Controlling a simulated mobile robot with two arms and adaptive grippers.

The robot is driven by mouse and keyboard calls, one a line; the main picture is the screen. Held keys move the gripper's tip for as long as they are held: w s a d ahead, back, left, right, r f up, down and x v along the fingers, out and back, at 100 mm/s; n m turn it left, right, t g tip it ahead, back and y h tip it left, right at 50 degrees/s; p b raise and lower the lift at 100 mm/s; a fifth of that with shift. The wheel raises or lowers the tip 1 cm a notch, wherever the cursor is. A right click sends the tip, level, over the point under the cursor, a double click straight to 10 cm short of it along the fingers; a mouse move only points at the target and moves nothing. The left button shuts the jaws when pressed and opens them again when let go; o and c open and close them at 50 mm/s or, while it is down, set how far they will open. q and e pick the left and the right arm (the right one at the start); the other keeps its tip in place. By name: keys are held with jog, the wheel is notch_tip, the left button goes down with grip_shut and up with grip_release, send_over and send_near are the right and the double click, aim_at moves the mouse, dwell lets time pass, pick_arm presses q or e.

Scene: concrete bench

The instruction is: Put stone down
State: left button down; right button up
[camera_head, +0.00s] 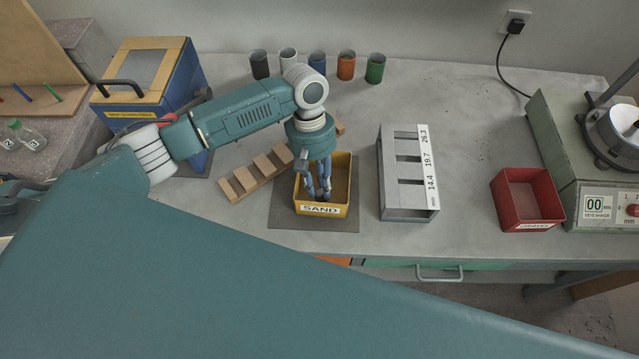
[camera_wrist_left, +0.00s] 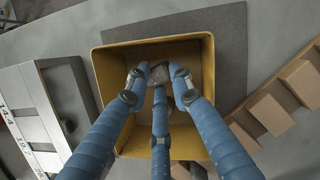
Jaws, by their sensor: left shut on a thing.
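My left gripper (camera_head: 318,193) reaches straight down into the yellow box labelled SAND (camera_head: 335,211). In the left wrist view its three blue fingers (camera_wrist_left: 158,82) are closed around a grey-brown stone (camera_wrist_left: 160,72), inside the walls of the yellow box (camera_wrist_left: 104,75). The fingers cover much of the stone, and I cannot tell whether it touches the box floor. The stone is hidden in the head view. My right gripper is not in view.
The yellow box stands on a dark mat (camera_head: 285,212). A wooden notched rack (camera_head: 240,185) lies to its left, and a grey slotted gauge (camera_head: 402,205) to its right. A red box (camera_head: 527,190) is further right. Several coloured cups (camera_head: 346,66) line the back.

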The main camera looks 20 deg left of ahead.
pick_arm(q)
jog(key=shift+f, duration=0.35)
jog(key=c, duration=1.8)
grip_release()
jog(key=shift+f, duration=0.1)
jog(key=b+v, duration=0.1)
jog(key=v, duration=1.1)
jog(key=shift+b, duration=0.4)
